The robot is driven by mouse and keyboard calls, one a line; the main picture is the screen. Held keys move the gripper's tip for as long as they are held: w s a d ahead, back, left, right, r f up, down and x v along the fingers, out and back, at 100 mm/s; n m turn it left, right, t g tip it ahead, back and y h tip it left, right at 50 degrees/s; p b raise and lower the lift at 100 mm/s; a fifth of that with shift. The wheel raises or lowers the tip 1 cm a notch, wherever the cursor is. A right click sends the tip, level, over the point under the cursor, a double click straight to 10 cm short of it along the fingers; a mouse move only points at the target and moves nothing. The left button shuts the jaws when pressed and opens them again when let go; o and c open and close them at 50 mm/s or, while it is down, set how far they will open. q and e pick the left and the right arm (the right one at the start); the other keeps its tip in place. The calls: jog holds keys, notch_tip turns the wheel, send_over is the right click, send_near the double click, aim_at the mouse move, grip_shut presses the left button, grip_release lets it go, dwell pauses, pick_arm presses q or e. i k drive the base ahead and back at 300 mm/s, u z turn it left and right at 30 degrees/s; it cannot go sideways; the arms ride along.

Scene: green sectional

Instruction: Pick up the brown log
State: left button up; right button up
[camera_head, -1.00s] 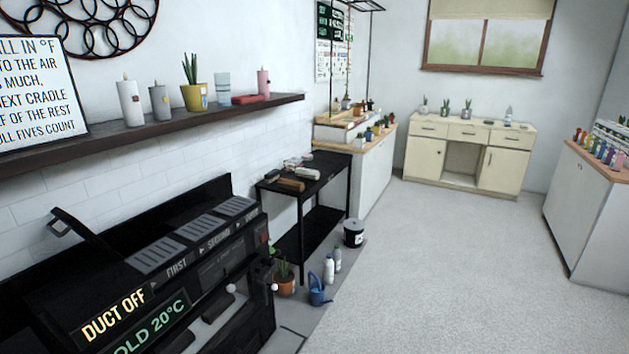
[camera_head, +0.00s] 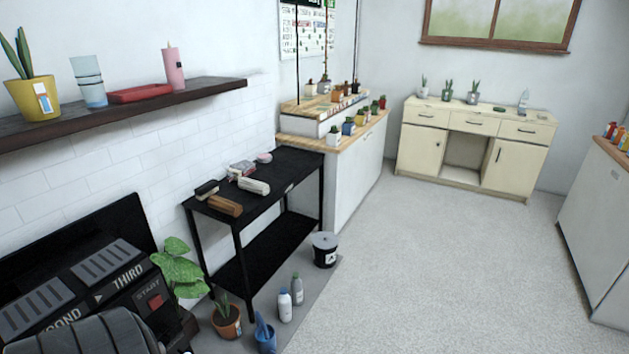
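A brown log (camera_head: 225,206) lies on the top of a black two-tier table (camera_head: 286,172) left of the middle of the head view. It is near the table's front left edge. A dark item (camera_head: 207,189) lies just behind it and a pale, light-coloured block (camera_head: 253,186) lies to its right. Neither of my grippers shows in this view.
A black machine (camera_head: 85,280) stands at the lower left. A potted plant (camera_head: 228,325), a blue watering can (camera_head: 265,335), bottles (camera_head: 285,305) and a dark bucket (camera_head: 325,250) stand on the floor by the table. The grey floor (camera_head: 440,270) to the right is clear.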

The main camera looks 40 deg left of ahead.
aim_at(225, 206)
jog(key=u, duration=0.1)
jog(key=i, duration=1.7)
jog(key=u, duration=1.55)
jog(key=i, duration=1.1)
jog(key=u, duration=0.9)
